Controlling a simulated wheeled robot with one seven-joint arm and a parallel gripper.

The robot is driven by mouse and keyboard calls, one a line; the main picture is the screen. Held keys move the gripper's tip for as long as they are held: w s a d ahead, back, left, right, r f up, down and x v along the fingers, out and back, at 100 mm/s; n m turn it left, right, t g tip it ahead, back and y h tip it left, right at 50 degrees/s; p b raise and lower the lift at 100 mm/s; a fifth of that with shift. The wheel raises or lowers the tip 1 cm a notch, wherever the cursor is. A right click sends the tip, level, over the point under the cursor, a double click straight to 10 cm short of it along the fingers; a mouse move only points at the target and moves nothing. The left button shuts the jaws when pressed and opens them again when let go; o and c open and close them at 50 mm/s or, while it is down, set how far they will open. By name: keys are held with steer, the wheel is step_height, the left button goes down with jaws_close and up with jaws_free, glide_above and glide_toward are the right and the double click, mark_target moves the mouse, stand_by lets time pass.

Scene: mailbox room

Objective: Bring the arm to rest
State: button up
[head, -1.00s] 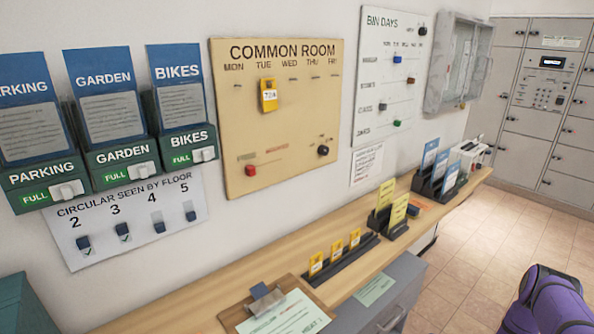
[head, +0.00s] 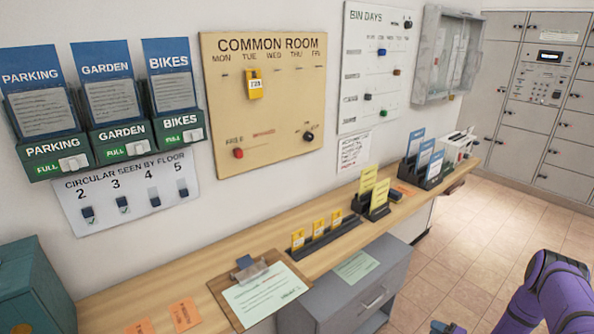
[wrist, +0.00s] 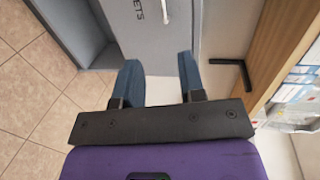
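My purple arm (head: 560,295) shows at the lower right of the head view, over the tiled floor and apart from the shelf. In the wrist view my gripper (wrist: 158,75) has two blue fingers standing apart with nothing between them. It hangs in free air in front of a grey cabinet (wrist: 160,30). In the head view the gripper's fingers are not clearly seen.
A wooden shelf (head: 190,285) runs along the wall with a clipboard (head: 262,290), yellow tags in a black rack and card holders. The grey cabinet (head: 345,300) stands under it. A Common Room board (head: 290,120) hangs above. Grey lockers (head: 540,110) stand behind open floor.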

steer(key=w+a+r+n+g+y, duration=0.1)
steer(key=w+a+r+n+g, duration=0.2)
steer(key=r, duration=1)
steer(key=w+r+n+g+y, duration=0.1)
steer(key=w+r+g, duration=0.35)
steer(key=r, duration=0.75)
steer(key=s+a+r+n+g+h, duration=0.15)
steer(key=a+r, duration=0.25)
steer(key=r, duration=0.8)
steer(key=s+a+r+n+g+h, duration=0.15)
steer(key=a+r, duration=0.25)
steer(key=r, duration=0.8)
steer(key=s+a+r+n+h, duration=0.15)
steer(key=s+a+r, duration=0.25)
steer(key=s+r, duration=0.5)
steer(key=s+a+r+n+h, duration=0.1)
steer(key=s+a+r+h, duration=0.4)
steer(key=r, duration=0.6)
steer(key=s+r+t+h, duration=0.1)
steer(key=s+r+t, duration=0.1)
steer(key=s, duration=0.9)
steer(key=s+r+t+h, duration=0.1)
steer(key=s+r, duration=0.3)
steer(key=s, duration=0.7)
steer(key=shift+d+t+h, duration=0.15)
steer(key=shift+t+h, duration=0.2)
steer(key=shift+t, duration=0.1)
